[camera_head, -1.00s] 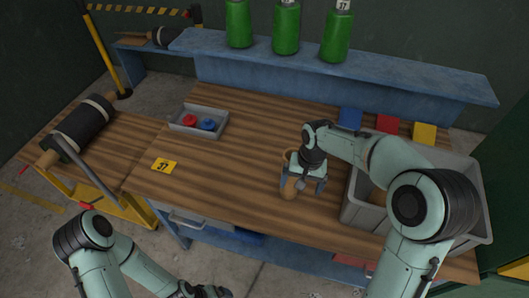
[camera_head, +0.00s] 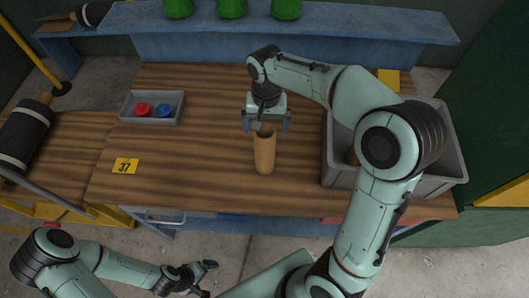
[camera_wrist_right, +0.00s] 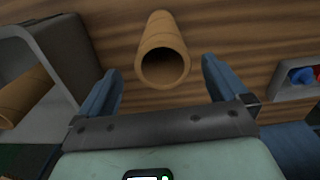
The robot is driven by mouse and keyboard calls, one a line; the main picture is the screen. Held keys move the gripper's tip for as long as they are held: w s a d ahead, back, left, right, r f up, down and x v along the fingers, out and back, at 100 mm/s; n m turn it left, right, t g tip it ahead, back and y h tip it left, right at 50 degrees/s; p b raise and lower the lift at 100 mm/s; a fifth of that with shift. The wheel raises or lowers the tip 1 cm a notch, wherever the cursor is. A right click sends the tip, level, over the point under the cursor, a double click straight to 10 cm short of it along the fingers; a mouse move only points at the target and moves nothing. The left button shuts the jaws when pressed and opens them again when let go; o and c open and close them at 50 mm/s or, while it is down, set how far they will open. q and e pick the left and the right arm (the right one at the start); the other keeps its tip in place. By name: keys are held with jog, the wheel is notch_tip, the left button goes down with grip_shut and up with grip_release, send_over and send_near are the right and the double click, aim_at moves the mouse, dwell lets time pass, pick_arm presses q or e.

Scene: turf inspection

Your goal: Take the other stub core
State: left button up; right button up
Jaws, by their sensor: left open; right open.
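A tan hollow stub core (camera_head: 264,154) stands on the wooden bench, its open mouth up. My right gripper (camera_head: 267,122) is open and empty by the core's top end. In the right wrist view the core (camera_wrist_right: 163,38) shows beyond and between the spread fingers (camera_wrist_right: 160,70), apart from both, with its mouth toward the camera. Another tan core (camera_head: 352,157) lies in the grey crate (camera_head: 395,182), mostly hidden by my right arm; it also shows in the right wrist view (camera_wrist_right: 22,95). My left gripper (camera_head: 207,278) is open and empty, low in front of the bench.
A small grey tray (camera_head: 152,121) holds a red and a blue cap. A yellow tag marked 37 (camera_head: 125,166) lies on the bench. Green bottles (camera_head: 232,8) stand on the blue shelf. A dark roller (camera_head: 25,130) is at the left.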

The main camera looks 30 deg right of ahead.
aim_at(265, 135)
notch_tip(265, 135, down, 5)
jog(key=shift+a+f, duration=0.1)
jog(key=shift+a, duration=0.05)
jog(key=c, duration=1.7)
